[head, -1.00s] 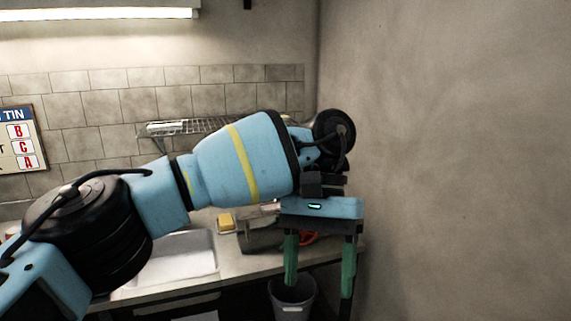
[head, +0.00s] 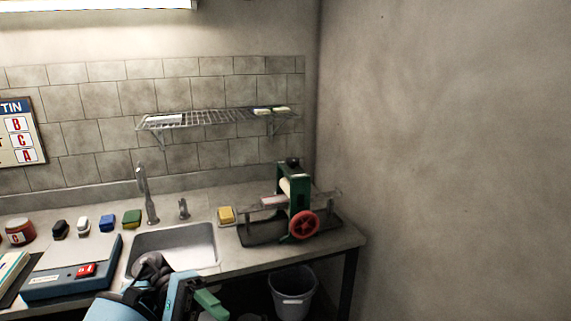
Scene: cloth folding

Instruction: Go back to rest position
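My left gripper (head: 208,301) is low at the bottom of the head view, in front of the counter and below the sink. One green finger shows, pointing down to the right; the other is hidden or out of frame, so I cannot tell how far apart they are. I see nothing held in the visible part. Part of my blue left arm shows at the bottom edge. My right gripper is not in view. No cloth is in view.
The counter (head: 340,244) has a sink (head: 185,242) with a tap (head: 146,195). A green press with a red wheel (head: 302,225), a yellow sponge (head: 226,214) and a blue device (head: 70,278) stand on it. A grey bin (head: 293,293) is below. A wire shelf (head: 210,118) hangs above.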

